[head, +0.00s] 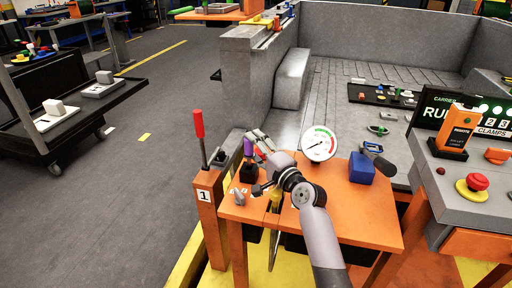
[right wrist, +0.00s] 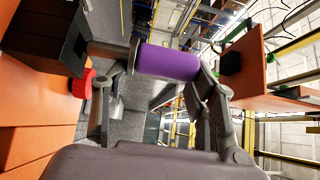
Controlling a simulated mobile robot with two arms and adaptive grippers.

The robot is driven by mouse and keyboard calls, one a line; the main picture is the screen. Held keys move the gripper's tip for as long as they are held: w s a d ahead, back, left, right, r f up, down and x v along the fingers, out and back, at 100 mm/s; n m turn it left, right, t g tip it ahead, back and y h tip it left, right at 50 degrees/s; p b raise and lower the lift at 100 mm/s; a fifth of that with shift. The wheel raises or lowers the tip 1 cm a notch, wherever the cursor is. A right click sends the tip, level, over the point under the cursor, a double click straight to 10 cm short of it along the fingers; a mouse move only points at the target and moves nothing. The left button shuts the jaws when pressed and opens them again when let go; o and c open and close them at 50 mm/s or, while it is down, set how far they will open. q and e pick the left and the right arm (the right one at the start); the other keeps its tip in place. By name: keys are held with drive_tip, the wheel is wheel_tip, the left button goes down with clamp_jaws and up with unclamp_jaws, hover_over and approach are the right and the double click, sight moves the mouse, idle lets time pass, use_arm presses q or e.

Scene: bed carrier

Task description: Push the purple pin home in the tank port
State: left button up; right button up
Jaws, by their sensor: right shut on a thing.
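The purple pin (head: 248,147) stands at the left end of the orange table, above a small black block (head: 248,171). My right gripper (head: 256,158) reaches over the table and is shut on it. In the right wrist view the pin's purple grip (right wrist: 168,62) lies between the two fingers. How deep the shaft sits, and whether this block is the tank port, I cannot tell. My left gripper is not in view.
A lever with a red handle (head: 198,124) stands on an orange post close to the left. A dial gauge (head: 319,144) and a blue block (head: 361,168) are to the right on the orange table (head: 365,215). A control panel (head: 470,180) stands further right.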

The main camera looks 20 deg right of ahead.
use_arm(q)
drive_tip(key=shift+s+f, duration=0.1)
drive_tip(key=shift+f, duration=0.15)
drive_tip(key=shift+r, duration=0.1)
use_arm(e)
drive_tip(key=shift+f, duration=0.1)
drive_tip(key=shift+f, duration=0.25)
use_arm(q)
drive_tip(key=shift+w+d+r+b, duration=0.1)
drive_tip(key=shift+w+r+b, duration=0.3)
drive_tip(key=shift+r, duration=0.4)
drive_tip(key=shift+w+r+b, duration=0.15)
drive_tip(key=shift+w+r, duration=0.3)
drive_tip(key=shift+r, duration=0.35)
use_arm(e)
drive_tip(key=shift+f, duration=0.4)
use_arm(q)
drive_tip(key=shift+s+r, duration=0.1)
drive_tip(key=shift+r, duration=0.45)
use_arm(e)
drive_tip(key=shift+f, duration=0.3)
